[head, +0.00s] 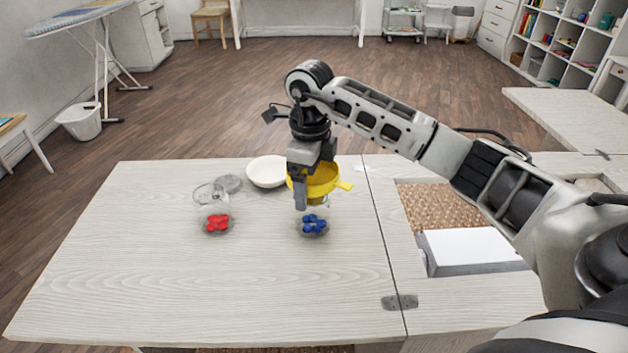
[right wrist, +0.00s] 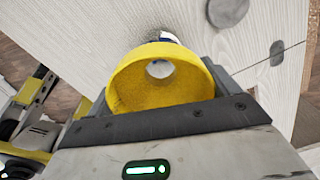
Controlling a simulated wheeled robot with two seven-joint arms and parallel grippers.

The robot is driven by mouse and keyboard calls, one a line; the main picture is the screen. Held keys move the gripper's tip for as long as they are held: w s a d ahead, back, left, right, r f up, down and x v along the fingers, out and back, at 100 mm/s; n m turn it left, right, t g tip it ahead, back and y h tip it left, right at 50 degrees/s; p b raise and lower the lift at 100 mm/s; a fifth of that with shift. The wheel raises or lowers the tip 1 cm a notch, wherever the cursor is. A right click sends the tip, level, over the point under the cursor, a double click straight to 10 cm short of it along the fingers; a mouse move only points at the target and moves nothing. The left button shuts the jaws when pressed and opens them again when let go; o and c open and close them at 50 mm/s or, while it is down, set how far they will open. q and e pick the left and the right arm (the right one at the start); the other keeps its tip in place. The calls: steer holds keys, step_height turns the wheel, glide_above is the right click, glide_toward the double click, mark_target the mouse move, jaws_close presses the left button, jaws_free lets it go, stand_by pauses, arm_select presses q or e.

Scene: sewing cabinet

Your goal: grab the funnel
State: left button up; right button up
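The yellow funnel (head: 322,180) is near the back of the table, with its tab handle pointing right. My right gripper (head: 301,192) is at its left side, fingers pointing down, with a finger in front of part of the funnel. In the right wrist view the wide mouth of the funnel (right wrist: 160,78) is close to the camera and covers most of the fingers. I cannot tell whether they are closed on it. Blue pieces (head: 312,224) lie in a clear glass container just below and in front of the funnel. My left gripper is out of view.
Red pieces (head: 217,223) sit in a clear glass container to the left. A grey disc (head: 229,184) and a white bowl (head: 267,171) are behind. A white-topped box (head: 474,249) lies right of the table seam. The front left tabletop is clear.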

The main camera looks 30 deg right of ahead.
stand_by(0.3)
steer(key=w+a+r+p, duration=0.1)
steer(key=w+a+r, duration=0.1)
steer(key=w+r, duration=1.1)
steer(key=shift+w+a, duration=0.3)
steer(key=shift+w, duration=0.05)
